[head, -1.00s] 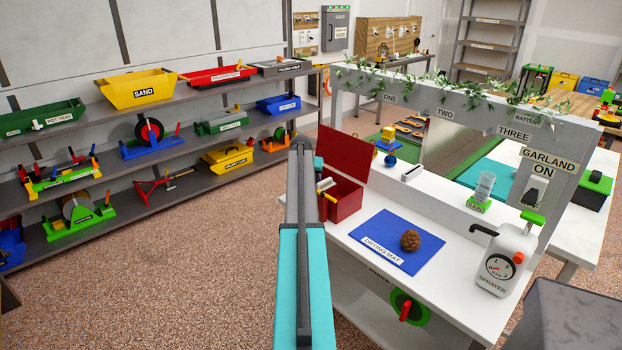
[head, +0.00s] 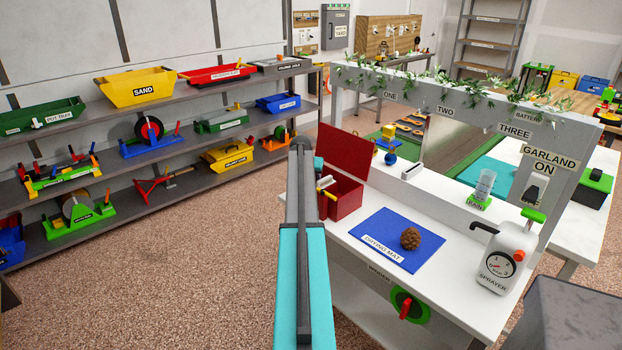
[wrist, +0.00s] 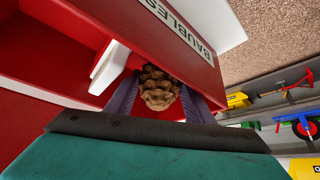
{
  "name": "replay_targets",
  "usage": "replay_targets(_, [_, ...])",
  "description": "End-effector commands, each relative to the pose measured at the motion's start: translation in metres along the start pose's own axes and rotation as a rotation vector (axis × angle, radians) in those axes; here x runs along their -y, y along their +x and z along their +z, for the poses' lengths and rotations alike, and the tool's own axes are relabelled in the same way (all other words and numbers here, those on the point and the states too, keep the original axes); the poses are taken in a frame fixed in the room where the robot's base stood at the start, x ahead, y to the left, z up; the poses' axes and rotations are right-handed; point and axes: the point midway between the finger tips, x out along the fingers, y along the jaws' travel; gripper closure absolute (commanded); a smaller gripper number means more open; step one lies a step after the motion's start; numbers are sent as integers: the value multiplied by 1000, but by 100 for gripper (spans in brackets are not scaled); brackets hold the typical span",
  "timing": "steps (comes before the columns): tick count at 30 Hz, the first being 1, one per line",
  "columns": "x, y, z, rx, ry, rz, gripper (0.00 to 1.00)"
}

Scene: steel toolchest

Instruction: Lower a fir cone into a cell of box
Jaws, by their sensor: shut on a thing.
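A brown fir cone (wrist: 160,86) is between the two fingers of my gripper (wrist: 160,100) in the wrist view, and the gripper is shut on it. The red box (wrist: 212,72) labelled BAUBLES is close around the cone, with its labelled wall just beyond it. I cannot tell whether the cone touches the box floor or a wall. In the head view the red box (head: 345,203) stands open on the white bench, its lid (head: 347,155) raised. My arm hides the gripper and held cone there. Another fir cone (head: 410,238) lies on the blue drying mat (head: 371,246).
A white piece (wrist: 108,66) juts out beside the cone in the wrist view. Yellow and white items (head: 325,184) show at the box's left side. The sprayer (head: 508,258) and a rain cup (head: 483,188) stand to the right. Shelves (head: 150,98) stand at left.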

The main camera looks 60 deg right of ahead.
Motion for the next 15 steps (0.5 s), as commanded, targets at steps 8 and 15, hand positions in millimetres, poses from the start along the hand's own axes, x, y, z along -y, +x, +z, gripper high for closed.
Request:
replay_targets(8, [0, 2, 1, 0, 0, 0, 74])
replay_targets(15, [0, 2, 1, 0, 0, 0, 40])
